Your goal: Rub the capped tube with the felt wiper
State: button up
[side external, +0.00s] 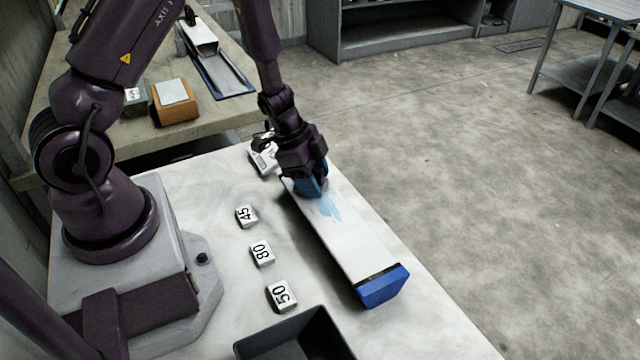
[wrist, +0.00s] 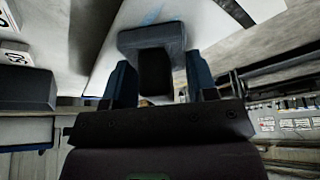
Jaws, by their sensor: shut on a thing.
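The capped tube (side external: 362,240) is long and white and lies along the right side of the white table, with a blue cap (side external: 382,287) at its near end. Light blue marks (side external: 328,208) show on its upper face. My gripper (side external: 311,182) is over the tube's far part. In the wrist view my gripper (wrist: 158,78) is shut on the dark handle of the felt wiper (wrist: 150,37), a grey-blue block. The wiper is at the tube's upper face beside the marks; I cannot tell whether it touches. The tube's far end is hidden behind my gripper.
Number blocks 45 (side external: 245,216), 80 (side external: 262,253) and 50 (side external: 282,295) stand left of the tube. Another white block (side external: 263,160) is near my gripper. A dark tray (side external: 262,346) is at the front edge. A bench (side external: 125,150) stands behind.

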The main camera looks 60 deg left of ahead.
aim_at(343, 221)
jog(key=shift+a, duration=2.4)
jog(key=shift+d, duration=7.1)
jog(key=shift+a, duration=7.15)
jog(key=shift+d, duration=7.15)
notch_tip(343, 221, up, 8)
